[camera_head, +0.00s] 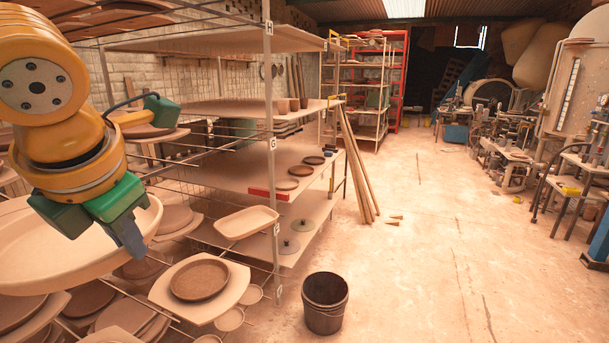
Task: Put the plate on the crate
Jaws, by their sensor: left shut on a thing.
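My left gripper (130,238), with green jaws on a yellow arm, is at the left. It is shut at the rim of a large, pale, shallow round plate (50,255). The plate is cut off by the left picture edge, and the jaws hide part of its rim. The exact contact of the fingertips is hard to see. I cannot make out a crate in this view. My right gripper is not in view.
A wire-and-board shelf rack (276,170) with pottery stands just right of the plate. A brown round dish (200,280) lies on a pale squarish one below. A dark bucket (325,303) stands on the floor. The floor (440,240) is mostly clear; machines line the right.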

